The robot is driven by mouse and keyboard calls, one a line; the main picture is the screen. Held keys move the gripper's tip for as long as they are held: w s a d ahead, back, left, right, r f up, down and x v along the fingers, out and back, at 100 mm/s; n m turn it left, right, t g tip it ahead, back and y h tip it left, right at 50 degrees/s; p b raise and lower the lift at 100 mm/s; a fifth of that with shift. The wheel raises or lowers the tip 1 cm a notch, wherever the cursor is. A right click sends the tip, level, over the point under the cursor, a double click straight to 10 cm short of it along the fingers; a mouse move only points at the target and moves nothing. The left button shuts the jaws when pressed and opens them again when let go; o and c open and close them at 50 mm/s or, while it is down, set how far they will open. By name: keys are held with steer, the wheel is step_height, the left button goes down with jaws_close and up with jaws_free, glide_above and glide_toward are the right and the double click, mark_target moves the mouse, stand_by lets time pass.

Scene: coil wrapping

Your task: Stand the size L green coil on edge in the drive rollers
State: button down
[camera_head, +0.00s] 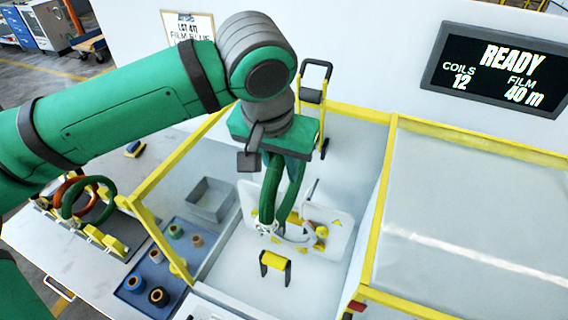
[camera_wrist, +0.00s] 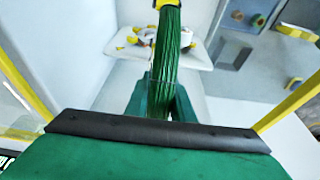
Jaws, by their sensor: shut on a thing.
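My gripper (camera_head: 285,165) hangs inside the yellow-framed machine and is shut on a green coil (camera_head: 268,205), held roughly upright. In the wrist view the green coil (camera_wrist: 172,50) runs between the gripper's fingers (camera_wrist: 165,100) away towards a white plate. The coil's lower end is just above or at the roller area (camera_head: 298,232) on that plate, which has yellow parts and a pale ring. I cannot tell whether the coil touches the rollers. The roller area is partly hidden behind the coil in both views.
Yellow frame bars (camera_head: 160,235) surround the work space. A yellow-and-black handle (camera_head: 274,264) stands in front of the plate. A blue tray (camera_head: 160,268) with several small spools and a grey bin (camera_head: 210,200) lie left. More coils (camera_head: 80,200) stand on a rack at far left.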

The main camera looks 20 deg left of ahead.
mark_target(282, 209)
steer(key=shift+f, duration=5.9)
steer(key=shift+f, duration=0.6)
steer(key=c, duration=1.5)
jaws_free()
steer(key=shift+o, duration=0.2)
steer(key=shift+s, duration=0.1)
steer(key=v, duration=1)
steer(key=shift+s+r, duration=0.15)
steer(key=shift+r, duration=0.2)
